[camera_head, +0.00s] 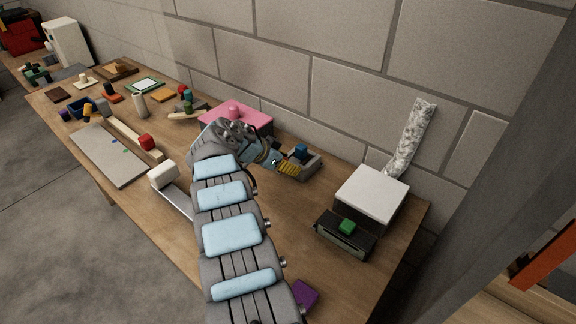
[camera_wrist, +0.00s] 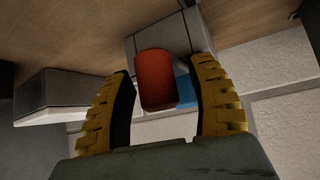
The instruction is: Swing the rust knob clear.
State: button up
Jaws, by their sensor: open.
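My gripper (camera_head: 289,168) is open, its yellow ribbed fingers close to a small grey unit (camera_head: 310,164) with a blue block (camera_head: 301,150) on it. In the wrist view a rust-red knob (camera_wrist: 155,80) with rounded corners lies between the two open fingers (camera_wrist: 163,68), with visible gaps to both in the picture. Whether it touches either finger cannot be told. Behind the knob are the grey unit (camera_wrist: 190,30) and part of the blue block (camera_wrist: 184,92). The knob is not clearly visible in the head view, where my gripper covers that area.
A white-topped box (camera_head: 372,193) with a dark front unit and green block (camera_head: 347,227) stands to the right. A pink box (camera_head: 240,115) is to the left. A block wall (camera_head: 320,85) runs behind. A purple block (camera_head: 304,294) lies near the front edge; wood between is clear.

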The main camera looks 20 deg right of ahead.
grip_shut()
jog(key=shift+p, duration=0.65)
jog(key=shift+f+p, duration=0.2)
jog(key=shift+p, duration=0.4)
